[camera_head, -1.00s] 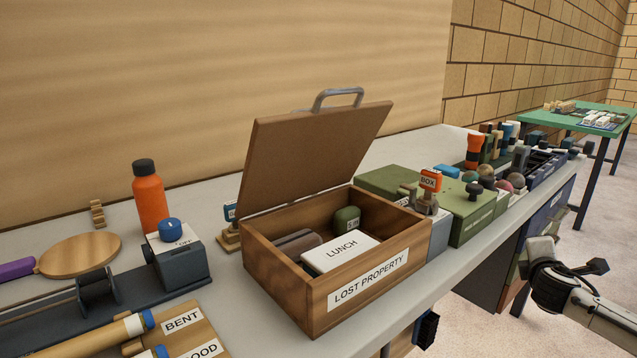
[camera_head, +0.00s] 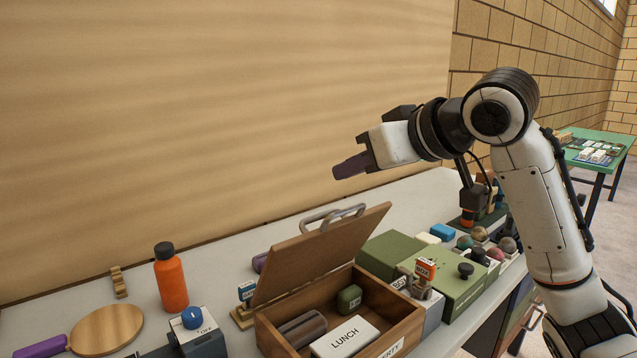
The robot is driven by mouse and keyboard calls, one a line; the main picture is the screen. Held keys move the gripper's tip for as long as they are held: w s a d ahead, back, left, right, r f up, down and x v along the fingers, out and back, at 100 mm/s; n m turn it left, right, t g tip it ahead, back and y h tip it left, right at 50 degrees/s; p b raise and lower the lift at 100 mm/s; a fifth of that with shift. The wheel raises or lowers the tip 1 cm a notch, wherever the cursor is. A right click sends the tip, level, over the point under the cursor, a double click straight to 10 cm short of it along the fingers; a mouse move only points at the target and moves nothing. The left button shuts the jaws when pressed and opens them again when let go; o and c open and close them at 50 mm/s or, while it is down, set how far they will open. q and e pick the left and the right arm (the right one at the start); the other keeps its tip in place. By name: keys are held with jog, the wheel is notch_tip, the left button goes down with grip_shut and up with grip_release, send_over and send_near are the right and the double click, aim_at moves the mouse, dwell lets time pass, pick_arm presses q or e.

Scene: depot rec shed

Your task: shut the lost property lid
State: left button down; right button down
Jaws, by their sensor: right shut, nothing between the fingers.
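The lost property box (camera_head: 408,326) is a wooden box at the lower middle, its front label partly cut off by the picture's bottom edge. Its brown lid (camera_head: 318,254) stands open, tilted up from the back edge, with a grey handle (camera_head: 333,214) on its top edge. Inside lie a white lunch box (camera_head: 345,339), a dark green item (camera_head: 349,298) and a dark brown item (camera_head: 301,328). My right gripper (camera_head: 340,171) is shut and empty, above the lid handle and apart from it. My left gripper is not in view.
A wall rises behind the bench.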

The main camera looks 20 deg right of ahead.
jog(key=p, duration=0.1)
send_over(322, 215)
jog(key=w, duration=0.2)
notch_tip(322, 215, down, 5)
jog(key=shift+s+f, duration=0.95)
jog(key=shift+f, duration=0.1)
jog(key=shift+s+f, duration=0.3)
jog(key=shift+s, duration=0.05)
